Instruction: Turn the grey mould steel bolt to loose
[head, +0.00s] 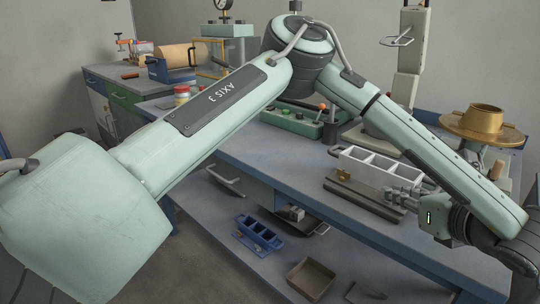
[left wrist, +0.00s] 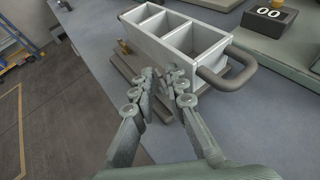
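The grey mould (head: 372,160) is a pale three-compartment block on the bench, beside a dark flat plate (head: 362,197). It also shows in the left wrist view (left wrist: 160,40), with a dark loop handle (left wrist: 236,75) at its near end. A small brass-coloured part (head: 344,174), perhaps a bolt, sits by its left end and shows small in the left wrist view (left wrist: 123,46). A steel bolt cannot be made out. My left gripper (head: 392,194) is just in front of the mould's near end. In the left wrist view its fingers (left wrist: 163,80) are apart, with nothing seen held.
A brass round table (head: 482,124) stands right, behind my arm. A green machine (head: 297,120) with levers stands behind. A blue mould (head: 259,233) and a brown tray (head: 311,278) are on the lower shelf. The bench's front strip is clear.

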